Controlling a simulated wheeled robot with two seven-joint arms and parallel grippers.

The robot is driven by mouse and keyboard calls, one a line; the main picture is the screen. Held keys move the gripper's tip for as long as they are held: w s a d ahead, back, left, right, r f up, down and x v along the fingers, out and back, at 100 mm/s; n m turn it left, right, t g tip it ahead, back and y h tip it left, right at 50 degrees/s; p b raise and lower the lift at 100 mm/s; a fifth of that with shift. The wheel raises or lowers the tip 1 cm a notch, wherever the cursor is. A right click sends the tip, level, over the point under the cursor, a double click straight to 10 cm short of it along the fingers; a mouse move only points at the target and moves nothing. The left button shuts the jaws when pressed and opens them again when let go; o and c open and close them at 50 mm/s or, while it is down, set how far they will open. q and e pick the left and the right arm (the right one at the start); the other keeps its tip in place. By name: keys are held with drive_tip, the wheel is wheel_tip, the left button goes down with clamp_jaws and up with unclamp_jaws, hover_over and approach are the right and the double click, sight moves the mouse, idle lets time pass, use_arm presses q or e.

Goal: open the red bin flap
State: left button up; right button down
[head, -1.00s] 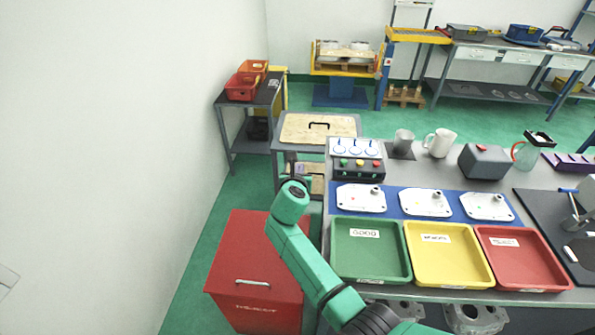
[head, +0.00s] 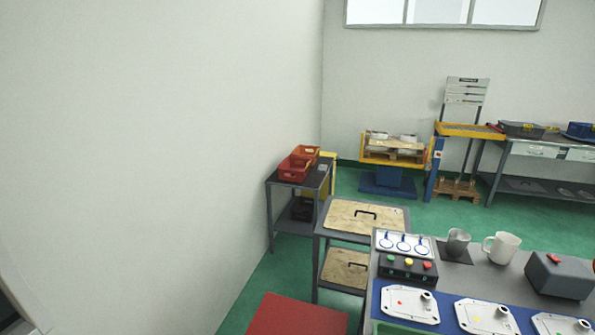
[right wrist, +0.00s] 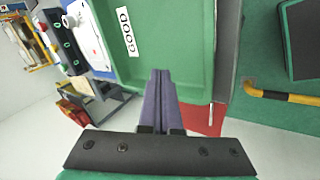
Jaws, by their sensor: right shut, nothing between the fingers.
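The red bin (head: 297,315) stands on the floor at the bottom of the head view, and only part of its top shows there. Its flap and handle are below the frame. A small red part of the bin (right wrist: 203,119) shows in the right wrist view, just right of my right gripper's fingers. My right gripper (right wrist: 161,72) is shut and empty, with its fingers in front of the green tray (right wrist: 170,40) marked GOOD. Neither gripper shows in the head view.
The bench with white castings (head: 409,302) and a button box (head: 407,268) lies to the right of the bin. A cart with wooden boards (head: 366,216) stands behind. A white wall is on the left. A yellow and black rail (right wrist: 285,95) shows in the wrist view.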

drive_tip(key=s+m+g+y, duration=0.2)
drive_tip(key=s+m, duration=0.7)
drive_tip(key=s, duration=0.1)
drive_tip(key=s+f+g+b, duration=0.1)
drive_tip(key=s+f+b, duration=0.1)
drive_tip(key=f, duration=1.3)
drive_tip(key=s+f+g+b, duration=0.1)
drive_tip(key=s+f+b, duration=0.1)
drive_tip(key=f, duration=1.2)
use_arm(q)
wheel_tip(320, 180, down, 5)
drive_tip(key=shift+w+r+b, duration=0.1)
drive_tip(key=shift+b, duration=0.3)
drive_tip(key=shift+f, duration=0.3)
use_arm(e)
drive_tip(key=s+d+f+g, duration=0.1)
drive_tip(key=s+d+f, duration=0.1)
drive_tip(key=s+f, duration=1.1)
drive_tip(key=shift+s+d+f, duration=0.35)
drive_tip(key=shift+s+d, duration=0.05)
drive_tip(key=shift+s, duration=0.75)
